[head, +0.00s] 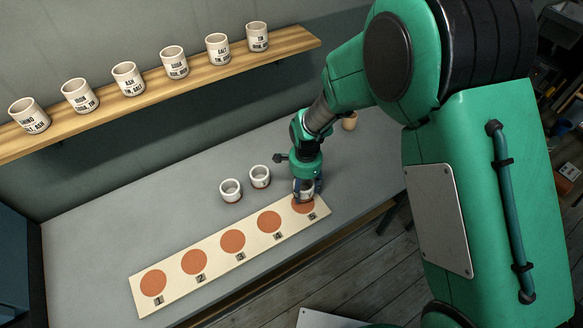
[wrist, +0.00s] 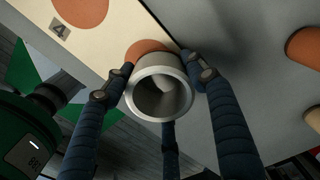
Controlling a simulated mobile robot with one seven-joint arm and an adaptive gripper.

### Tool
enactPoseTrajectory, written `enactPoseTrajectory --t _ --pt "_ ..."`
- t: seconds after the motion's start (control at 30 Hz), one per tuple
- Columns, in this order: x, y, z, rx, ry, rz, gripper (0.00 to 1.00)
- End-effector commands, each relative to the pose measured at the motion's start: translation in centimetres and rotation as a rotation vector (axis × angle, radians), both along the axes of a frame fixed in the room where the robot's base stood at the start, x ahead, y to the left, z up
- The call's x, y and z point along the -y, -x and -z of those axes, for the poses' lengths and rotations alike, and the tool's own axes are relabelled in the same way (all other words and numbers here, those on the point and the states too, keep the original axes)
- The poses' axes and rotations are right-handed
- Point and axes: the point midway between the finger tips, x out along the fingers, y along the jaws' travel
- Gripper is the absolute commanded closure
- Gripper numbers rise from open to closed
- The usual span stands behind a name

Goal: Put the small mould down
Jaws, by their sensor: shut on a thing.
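A small white mould, open at the top, sits between the fingers of my gripper (head: 306,187). In the wrist view my gripper (wrist: 163,85) has its dark fingers around the mould (wrist: 160,72), shut on it, and I look down into its hollow. The mould is above or on the terracotta disc (wrist: 145,46) at the 5 end of a cream board (head: 219,257). I cannot tell whether its base touches the board. The other terracotta discs, numbered 1 to 4, are bare, such as disc 3 (head: 233,241).
Two small white cups (head: 231,190) (head: 260,176) stand on the grey table (head: 130,235) behind the board. A tan pot (head: 350,121) stands behind my wrist. A wooden shelf (head: 205,74) with several labelled white cups runs along the wall. The table's left part is clear.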

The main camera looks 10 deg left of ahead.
Motion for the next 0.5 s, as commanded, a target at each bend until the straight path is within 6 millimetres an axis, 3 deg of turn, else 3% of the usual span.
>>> enactPoseTrajectory --t 0.3,0.5 --pt "-0.1 -0.3 0.0 0.001 -0.001 0.0 0.78" --pt "-1.0 -1.9 0.3 0.001 -0.001 0.0 0.78"
